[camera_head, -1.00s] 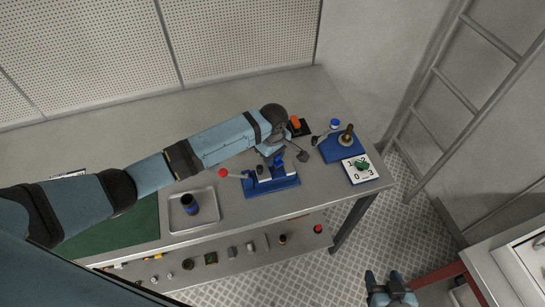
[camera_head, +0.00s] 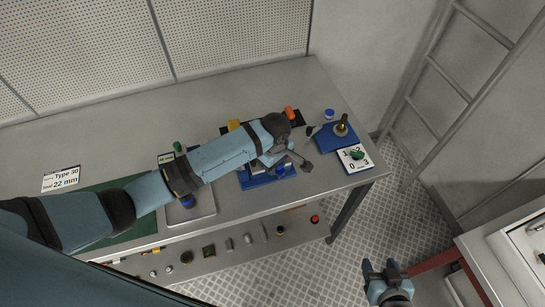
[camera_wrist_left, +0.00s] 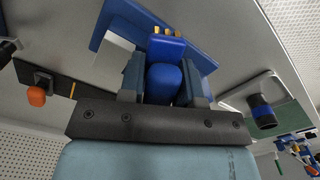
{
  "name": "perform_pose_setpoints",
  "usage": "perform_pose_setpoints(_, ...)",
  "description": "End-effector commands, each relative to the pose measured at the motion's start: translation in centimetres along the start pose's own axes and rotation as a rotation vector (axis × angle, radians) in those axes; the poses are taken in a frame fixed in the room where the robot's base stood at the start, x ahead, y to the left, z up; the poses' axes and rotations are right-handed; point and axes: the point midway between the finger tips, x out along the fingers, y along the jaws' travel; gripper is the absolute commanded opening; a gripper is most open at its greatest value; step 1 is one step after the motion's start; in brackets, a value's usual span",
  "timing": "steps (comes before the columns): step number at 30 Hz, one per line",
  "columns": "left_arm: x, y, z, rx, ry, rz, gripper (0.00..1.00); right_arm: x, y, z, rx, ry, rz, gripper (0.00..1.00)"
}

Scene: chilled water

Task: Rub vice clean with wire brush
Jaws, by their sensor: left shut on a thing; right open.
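The blue vice (camera_head: 270,181) stands near the front edge of the bench, partly hidden by my left arm. Its blue base also shows in the left wrist view (camera_wrist_left: 110,26), with a light grey block beside it. My left gripper (camera_wrist_left: 165,92) is over the vice, shut on a blue, rounded piece (camera_wrist_left: 164,78) that looks like the wire brush's handle. Small brass-coloured bits show just past it. Whether bristles touch the vice cannot be told. My right gripper (camera_head: 386,268) is open and empty, low over the floor at the right.
A grey tray (camera_head: 204,211) and green mat (camera_head: 112,240) lie left of the vice. A blue plate (camera_head: 335,136) with a brass-topped part and a numbered card (camera_head: 352,166) are at the right end. A lower shelf (camera_head: 218,263) holds several small parts. A ladder stands right.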

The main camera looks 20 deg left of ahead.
Motion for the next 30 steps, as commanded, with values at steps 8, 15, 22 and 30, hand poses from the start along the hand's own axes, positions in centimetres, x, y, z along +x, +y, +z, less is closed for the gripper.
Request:
perform_pose_setpoints(8,0.2,0.1,-0.3,-0.003,0.001,0.0,0.06,0.0,0.0,0.0,0.0,0.0,0.0,0.57)
perform_pose_setpoints(15,0.4,1.0,-2.1,-0.004,0.002,0.0,0.06,0.0,0.0,0.0,0.0,0.0,0.0,0.57)
perform_pose_setpoints(22,0.5,1.3,-3.1,-0.004,0.004,0.0,0.06,0.0,0.0,0.0,0.0,0.0,0.0,0.57)
perform_pose_setpoints(30,0.4,2.2,-4.9,-0.006,0.004,0.0,0.06,0.0,0.0,0.1,0.0,-0.001,0.0,0.57)
